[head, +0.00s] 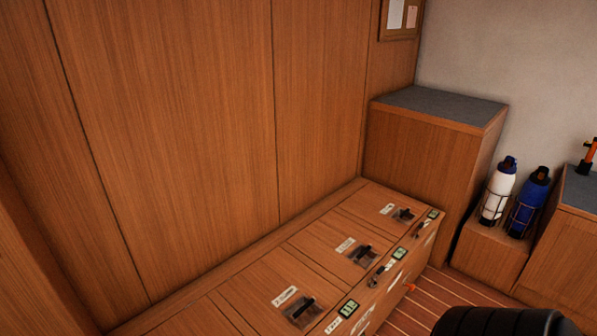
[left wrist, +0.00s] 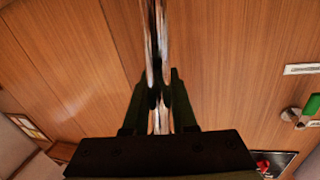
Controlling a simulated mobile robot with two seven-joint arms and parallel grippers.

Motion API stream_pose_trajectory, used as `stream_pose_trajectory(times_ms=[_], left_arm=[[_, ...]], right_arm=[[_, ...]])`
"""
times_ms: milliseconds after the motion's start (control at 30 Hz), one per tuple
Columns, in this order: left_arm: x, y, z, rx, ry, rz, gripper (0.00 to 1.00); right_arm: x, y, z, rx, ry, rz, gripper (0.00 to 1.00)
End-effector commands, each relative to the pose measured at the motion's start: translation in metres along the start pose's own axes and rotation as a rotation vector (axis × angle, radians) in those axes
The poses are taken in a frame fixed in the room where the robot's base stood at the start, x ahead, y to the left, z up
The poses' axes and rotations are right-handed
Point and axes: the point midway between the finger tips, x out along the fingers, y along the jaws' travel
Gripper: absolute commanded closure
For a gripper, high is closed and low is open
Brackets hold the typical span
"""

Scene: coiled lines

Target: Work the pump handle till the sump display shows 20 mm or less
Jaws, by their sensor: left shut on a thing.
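In the left wrist view my left gripper (left wrist: 160,92) is shut on a shiny metal bar (left wrist: 157,38), which runs up out of the top of the picture between the fingers. It looks like the pump handle, but its ends and the pump body are out of view. In the head view small green-framed displays sit along the front edge of the bench, at the near (head: 348,309), middle (head: 399,253) and far (head: 433,214) sections. Their digits are too small to read, and I cannot tell which is the sump display. My right gripper is in neither view.
A wooden bench with labelled lids and dark levers (head: 302,310) runs along the panelled wall. A taller grey-topped cabinet (head: 440,104) stands at its far end. A white bottle (head: 497,192) and a blue bottle (head: 528,203) stand in racks. Striped floor (head: 450,290) shows at right.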

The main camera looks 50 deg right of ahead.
Motion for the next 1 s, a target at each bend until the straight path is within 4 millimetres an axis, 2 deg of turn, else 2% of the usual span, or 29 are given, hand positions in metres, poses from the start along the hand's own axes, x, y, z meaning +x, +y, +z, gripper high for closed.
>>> stream_pose_trajectory(times_ms=[33, 133, 400, 600, 733, 767, 1000], left_arm=[[-0.008, -0.011, 0.018, -0.036, -0.031, -0.003, 1.0], [-0.011, -0.021, 0.016, -0.094, -0.018, -0.004, 1.0], [-0.011, -0.02, 0.015, -0.114, -0.013, -0.001, 1.0], [-0.014, -0.034, 0.02, -0.183, 0.004, -0.002, 1.0], [-0.014, -0.032, 0.018, -0.186, 0.004, -0.001, 1.0], [-0.014, -0.032, 0.018, -0.186, 0.004, -0.001, 0.74], [-0.012, -0.033, 0.014, -0.183, 0.014, -0.001, 0.47]], right_arm=[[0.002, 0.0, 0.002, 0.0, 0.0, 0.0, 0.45], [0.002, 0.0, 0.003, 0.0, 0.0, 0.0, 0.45], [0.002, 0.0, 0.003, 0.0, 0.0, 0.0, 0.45], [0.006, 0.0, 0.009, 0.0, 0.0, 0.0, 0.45], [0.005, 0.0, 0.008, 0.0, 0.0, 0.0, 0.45], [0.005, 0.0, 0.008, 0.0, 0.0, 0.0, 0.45], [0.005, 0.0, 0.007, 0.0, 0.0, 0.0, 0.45]])
